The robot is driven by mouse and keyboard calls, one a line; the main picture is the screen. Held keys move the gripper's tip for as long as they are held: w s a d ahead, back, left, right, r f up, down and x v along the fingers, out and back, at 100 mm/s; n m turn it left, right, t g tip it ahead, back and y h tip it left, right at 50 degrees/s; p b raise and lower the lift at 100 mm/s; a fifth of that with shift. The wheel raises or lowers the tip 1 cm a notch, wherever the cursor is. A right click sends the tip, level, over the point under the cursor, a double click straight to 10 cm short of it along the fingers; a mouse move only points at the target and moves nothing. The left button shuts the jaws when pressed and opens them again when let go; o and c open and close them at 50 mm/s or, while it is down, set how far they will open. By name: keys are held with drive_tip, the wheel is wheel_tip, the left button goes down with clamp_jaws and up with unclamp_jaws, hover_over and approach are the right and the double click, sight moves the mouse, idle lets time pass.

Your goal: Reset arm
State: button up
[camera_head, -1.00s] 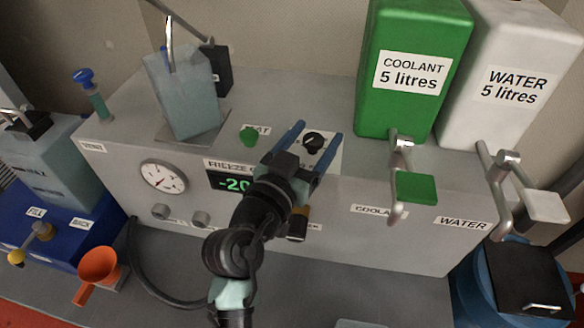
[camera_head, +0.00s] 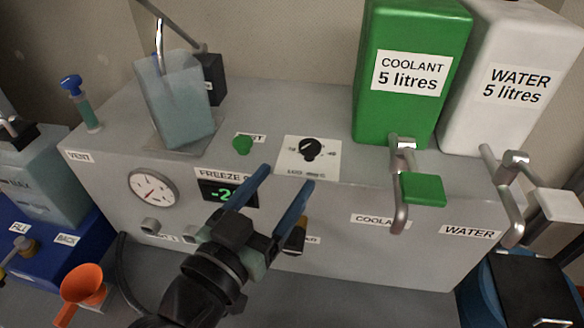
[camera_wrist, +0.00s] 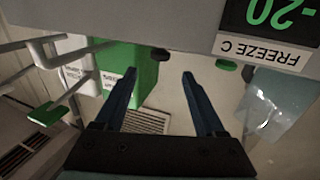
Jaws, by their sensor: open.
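My gripper (camera_head: 281,186) has blue fingers spread apart with nothing between them. In the head view it hangs in front of the grey console (camera_head: 330,215), below a black rotary knob (camera_head: 310,149) on a white plate. Its left finger crosses close to the green digital display (camera_head: 228,192) and partly hides it. In the wrist view the open fingers (camera_wrist: 157,85) point toward the green coolant tank (camera_wrist: 125,62), and the freeze display (camera_wrist: 270,12) shows upside down at the upper right.
The coolant tank (camera_head: 410,80) and white water tank (camera_head: 508,85) stand on the console's right, with lever taps below. A clear container (camera_head: 178,100), a green button (camera_head: 242,143) and a gauge (camera_head: 153,187) are on the left. An orange funnel (camera_head: 85,283) is at lower left.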

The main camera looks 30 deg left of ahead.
drive_tip(key=w+d+r+t, duration=0.1)
drive_tip(key=d+r, duration=0.2)
drive_tip(key=r, duration=0.4)
drive_tip(key=w+d+r+m+t, duration=0.1)
drive_tip(key=w+d+r+t, duration=0.15)
drive_tip(key=r, duration=0.35)
drive_tip(key=w+d+r+t, duration=0.1)
drive_tip(key=d+r, duration=0.3)
drive_tip(key=r, duration=0.3)
drive_tip(key=s+d+r+t, duration=0.2)
drive_tip(key=s+d+r, duration=0.1)
drive_tip(key=r, duration=0.4)
drive_tip(key=s+d+r+n+t, duration=0.1)
drive_tip(key=s+d+r+t, duration=0.2)
drive_tip(key=r, duration=0.5)
drive_tip(key=shift+s+d, duration=0.45)
drive_tip(key=shift+s, duration=0.2)
